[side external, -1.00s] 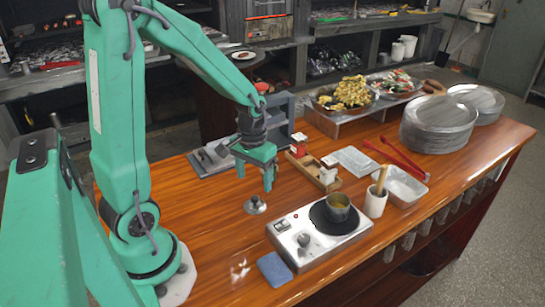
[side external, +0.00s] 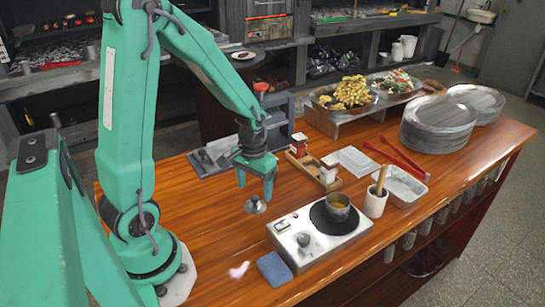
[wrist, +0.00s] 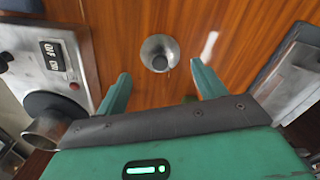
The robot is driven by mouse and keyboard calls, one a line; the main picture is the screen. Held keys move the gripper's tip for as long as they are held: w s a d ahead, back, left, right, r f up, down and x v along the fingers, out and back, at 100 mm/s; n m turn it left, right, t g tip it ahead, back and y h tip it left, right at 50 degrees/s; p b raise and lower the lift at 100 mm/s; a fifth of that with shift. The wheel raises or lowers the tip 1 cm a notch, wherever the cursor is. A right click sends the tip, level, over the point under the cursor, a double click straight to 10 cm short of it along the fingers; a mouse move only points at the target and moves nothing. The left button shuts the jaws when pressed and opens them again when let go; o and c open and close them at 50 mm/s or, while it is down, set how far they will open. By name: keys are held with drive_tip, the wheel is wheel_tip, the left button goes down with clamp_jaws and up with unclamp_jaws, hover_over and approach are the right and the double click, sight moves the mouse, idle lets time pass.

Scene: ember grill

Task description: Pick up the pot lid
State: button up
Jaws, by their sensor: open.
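The pot lid (side external: 255,207) is a small silver disc with a knob, lying on the wooden table left of the hot plate. In the side view my gripper (side external: 254,190) is above it, fingers pointing down and apart. In the wrist view the lid (wrist: 152,45) lies just beyond the gap between the fingertips of my open gripper (wrist: 160,75). Nothing is between the fingers, and they appear clear of the lid.
The hot plate (side external: 290,234) carries a small pot (side external: 337,207) to the right. A blue sponge (side external: 274,268) lies in front. A wooden caddy (side external: 305,166) with a red tin stands behind right, beside a grey rack. The table left of the lid is largely clear.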

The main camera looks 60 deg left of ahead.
sight(254, 197)
drive_tip(key=shift+f, duration=2.35)
drive_tip(key=shift+s, duration=0.1)
drive_tip(key=c, duration=1.2)
